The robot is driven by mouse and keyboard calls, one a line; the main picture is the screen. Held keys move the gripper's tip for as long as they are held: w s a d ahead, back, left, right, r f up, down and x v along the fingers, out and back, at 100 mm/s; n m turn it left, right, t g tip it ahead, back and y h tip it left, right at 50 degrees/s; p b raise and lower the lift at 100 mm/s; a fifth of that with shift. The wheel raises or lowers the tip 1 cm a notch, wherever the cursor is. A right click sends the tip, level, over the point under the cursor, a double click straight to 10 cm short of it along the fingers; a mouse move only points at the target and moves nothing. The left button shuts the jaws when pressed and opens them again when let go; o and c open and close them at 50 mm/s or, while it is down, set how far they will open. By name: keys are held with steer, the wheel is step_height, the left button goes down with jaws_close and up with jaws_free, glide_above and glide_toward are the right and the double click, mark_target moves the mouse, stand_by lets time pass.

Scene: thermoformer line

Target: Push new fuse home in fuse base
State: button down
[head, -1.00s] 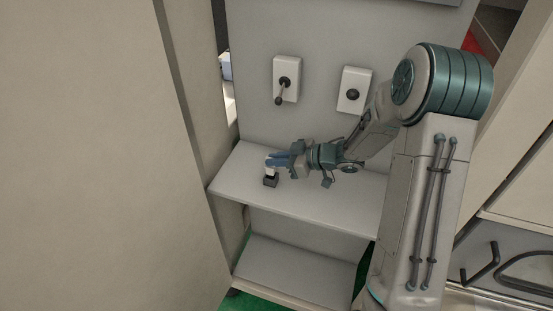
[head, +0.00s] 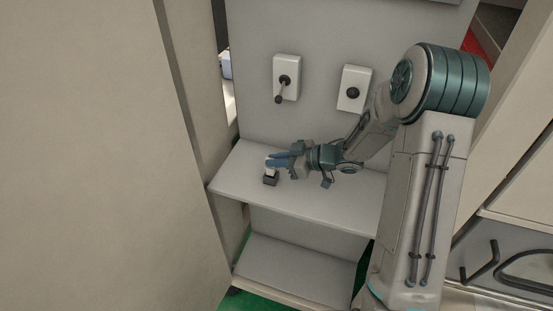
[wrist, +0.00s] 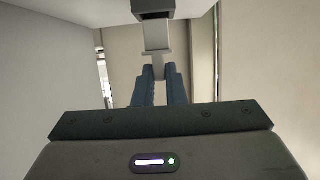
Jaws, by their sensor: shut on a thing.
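The fuse base is a small dark block (head: 270,180) near the left end of the grey shelf. The new fuse is a pale piece (head: 270,170) directly above it, at the tips of my gripper's blue fingers. My gripper (head: 272,162) reaches in from the right, lying nearly level, and is shut on the fuse. In the wrist view the pale fuse (wrist: 156,38) runs from between the fingertips (wrist: 158,73) to the dark fuse base (wrist: 153,9) at the top edge. The fuse meets the base; how deep it sits cannot be told.
The shelf (head: 320,195) is otherwise bare. On the panel behind it are a white box with a lever (head: 287,78) and a white box with a round knob (head: 354,90). A tall beige panel (head: 90,150) stands close on the left.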

steer(key=shift+f+b, duration=0.8)
steer(key=shift+f, duration=0.65)
steer(key=c, duration=1.4)
jaws_free()
steer(key=b+v, duration=0.1)
steer(key=v, duration=1.3)
steer(key=shift+b, duration=0.4)
steer(key=shift+a, duration=0.1)
